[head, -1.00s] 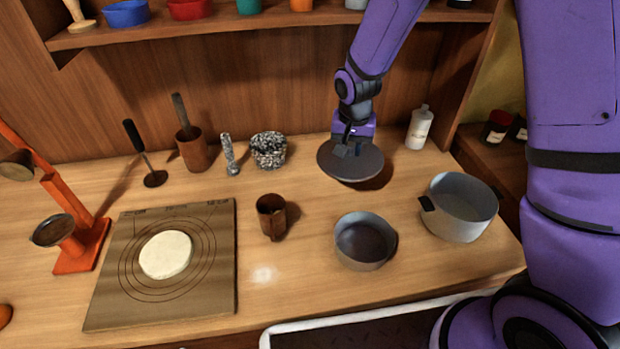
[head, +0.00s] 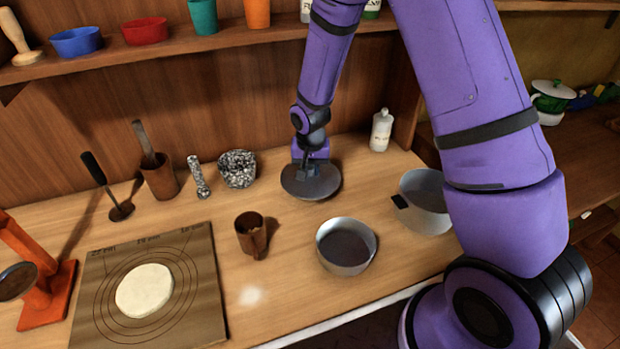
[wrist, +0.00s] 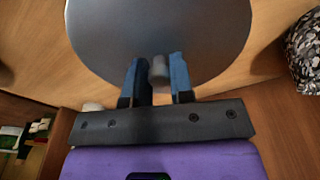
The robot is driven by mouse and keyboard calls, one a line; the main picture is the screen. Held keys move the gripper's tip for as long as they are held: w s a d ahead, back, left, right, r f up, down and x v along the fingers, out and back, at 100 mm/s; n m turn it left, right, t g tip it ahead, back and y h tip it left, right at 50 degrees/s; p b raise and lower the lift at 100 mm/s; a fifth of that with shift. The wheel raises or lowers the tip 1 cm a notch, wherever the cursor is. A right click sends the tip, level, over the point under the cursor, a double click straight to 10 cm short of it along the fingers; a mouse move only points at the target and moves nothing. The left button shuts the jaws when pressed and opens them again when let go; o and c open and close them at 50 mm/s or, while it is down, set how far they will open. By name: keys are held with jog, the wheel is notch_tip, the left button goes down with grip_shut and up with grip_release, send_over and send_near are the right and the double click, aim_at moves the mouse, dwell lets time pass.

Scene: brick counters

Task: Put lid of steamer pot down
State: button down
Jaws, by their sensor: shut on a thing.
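The steamer pot lid (head: 322,188) is a dark grey round disc at the back of the wooden counter, and it looks level. In the wrist view the lid (wrist: 158,40) fills the top of the picture. My gripper (head: 307,170) is above the lid, shut on its small grey knob, which shows between the two blue fingers (wrist: 158,72) in the wrist view. The lid is at or very near the counter top; I cannot tell if it touches. A grey pot with a dark handle (head: 424,205) stands to the right, partly hidden by my arm. An open round pan (head: 345,246) stands in front.
A brown cup (head: 251,234) stands left of the pan. A speckled mortar (head: 237,169) is left of the lid, and a white bottle (head: 381,130) is behind it to the right. A board with dough (head: 210,300) lies at front left. The shelf (head: 180,50) runs above.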

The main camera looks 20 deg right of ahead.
aim_at(311, 175)
jog(key=shift+f, duration=1.8)
jog(key=shift+f, duration=0.2)
jog(key=c, duration=1)
grip_release()
jog(key=shift+r, duration=0.1)
